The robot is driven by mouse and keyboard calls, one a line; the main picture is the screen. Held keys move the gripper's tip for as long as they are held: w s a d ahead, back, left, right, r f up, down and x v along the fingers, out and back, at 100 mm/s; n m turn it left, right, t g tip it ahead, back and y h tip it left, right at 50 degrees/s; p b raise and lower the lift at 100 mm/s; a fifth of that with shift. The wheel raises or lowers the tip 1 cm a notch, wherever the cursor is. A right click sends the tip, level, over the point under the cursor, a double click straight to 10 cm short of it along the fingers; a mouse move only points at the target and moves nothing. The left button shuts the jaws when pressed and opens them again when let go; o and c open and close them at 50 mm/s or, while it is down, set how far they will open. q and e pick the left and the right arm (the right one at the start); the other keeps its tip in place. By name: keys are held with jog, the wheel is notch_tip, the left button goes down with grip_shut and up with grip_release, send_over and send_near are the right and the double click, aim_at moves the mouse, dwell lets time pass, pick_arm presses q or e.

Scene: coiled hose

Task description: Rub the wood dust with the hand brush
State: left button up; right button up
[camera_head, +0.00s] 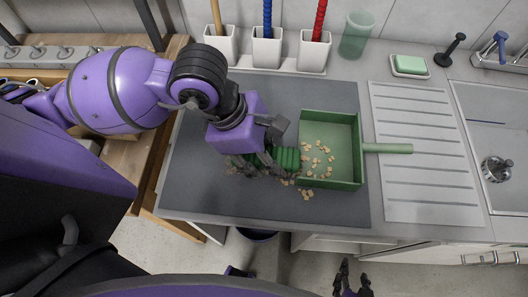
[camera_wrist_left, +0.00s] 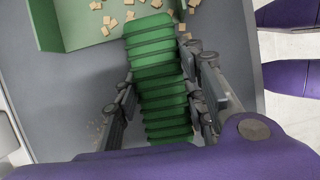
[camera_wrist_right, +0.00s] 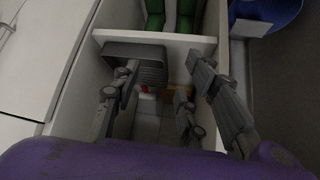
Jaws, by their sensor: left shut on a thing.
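A green ribbed thing, which I take for the hand brush (camera_head: 287,158), lies at the left side of a green dustpan (camera_head: 356,125). It also shows in the left wrist view (camera_wrist_left: 158,75). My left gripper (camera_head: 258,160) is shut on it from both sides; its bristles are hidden. Wood dust, as pale chips (camera_head: 318,158), lies inside the pan. More chips (camera_head: 306,194) lie on the grey mat in front of it, and a few fine bits (camera_wrist_left: 97,128) show left of the gripper. My right gripper (camera_head: 352,280) is open, low in front of the counter.
The dustpan's handle (camera_head: 390,148) points right over the ribbed drainboard (camera_head: 425,195). White holders (camera_head: 267,50) with coloured handles, a green glass (camera_head: 357,35) and a soap dish (camera_head: 408,68) stand behind. In the right wrist view, an open drawer (camera_wrist_right: 160,40) lies below the gripper.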

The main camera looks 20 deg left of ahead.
pick_arm(q)
jog(key=shift+d+r, duration=0.15)
jog(key=shift+r, duration=0.2)
notch_tip(320, 180, up, 5)
jog(key=p, duration=0.3)
jog(key=shift+w, duration=0.1)
jog(key=shift+r, duration=0.2)
jog(key=shift+f, duration=0.1)
pick_arm(e)
jog(key=w+r+t, duration=0.1)
jog(key=w+r, duration=0.3)
jog(key=r, duration=0.1)
jog(key=shift+r, duration=0.15)
pick_arm(q)
jog(key=shift+r+p, duration=0.8)
jog(key=shift+r, duration=0.8)
jog(key=shift+f, duration=0.1)
pick_arm(e)
jog(key=shift+w+d+r, duration=0.1)
jog(key=shift+w+r, duration=0.05)
jog(key=shift+r, duration=0.35)
jog(key=shift+w+r, duration=0.15)
jog(key=shift+r, duration=0.35)
jog(key=shift+w, duration=0.2)
